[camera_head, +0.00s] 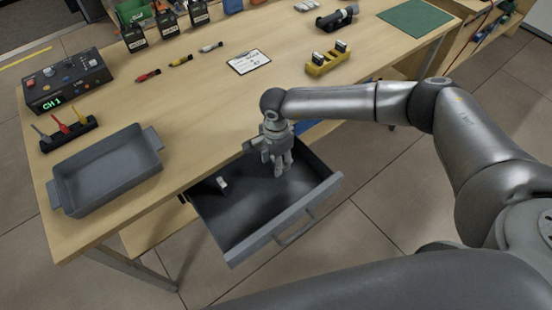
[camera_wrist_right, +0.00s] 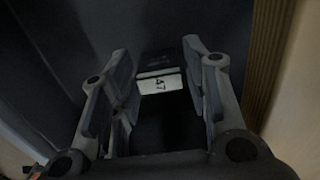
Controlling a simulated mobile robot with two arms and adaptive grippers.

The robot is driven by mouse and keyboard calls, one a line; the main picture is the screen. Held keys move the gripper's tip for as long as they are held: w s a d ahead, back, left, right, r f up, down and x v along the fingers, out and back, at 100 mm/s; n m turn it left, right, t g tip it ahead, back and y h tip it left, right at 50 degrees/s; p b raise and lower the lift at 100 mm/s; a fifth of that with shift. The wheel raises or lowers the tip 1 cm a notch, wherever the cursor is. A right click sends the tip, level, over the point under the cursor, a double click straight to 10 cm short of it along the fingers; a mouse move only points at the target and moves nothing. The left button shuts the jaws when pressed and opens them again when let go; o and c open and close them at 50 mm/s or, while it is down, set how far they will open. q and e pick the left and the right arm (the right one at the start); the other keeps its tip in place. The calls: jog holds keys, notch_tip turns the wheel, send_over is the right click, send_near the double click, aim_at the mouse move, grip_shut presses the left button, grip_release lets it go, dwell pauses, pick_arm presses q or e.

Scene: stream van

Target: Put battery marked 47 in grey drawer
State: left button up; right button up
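The grey drawer (camera_head: 240,247) is pulled out under the table, its inside dark. My right gripper (camera_head: 277,170) points down over the right part of the drawer with its fingers spread. In the right wrist view its fingers (camera_wrist_right: 163,90) stand apart, and the battery marked 47 (camera_wrist_right: 160,84) shows between and beyond them, dark with a white label. I see no finger closed on it. A small white label (camera_head: 222,183) shows in the drawer, left of the gripper in the head view; its number is too small to read. My left gripper is not in view.
A grey tray (camera_head: 72,198) sits at the table's left front. Behind it are a control box (camera_head: 66,78) and a tool rack (camera_head: 70,133). Several dark batteries (camera_head: 166,24) stand at the back. A white card (camera_head: 249,62) and yellow holder (camera_head: 327,62) lie on the table.

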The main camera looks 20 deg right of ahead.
jog(key=shift+o, duration=0.6)
jog(key=shift+r, duration=0.1)
jog(key=shift+r+p, duration=0.45)
notch_tip(320, 180, up, 11)
jog(key=p, duration=0.6)
jog(key=shift+r+p, duration=0.15)
jog(key=shift+p, duration=0.2)
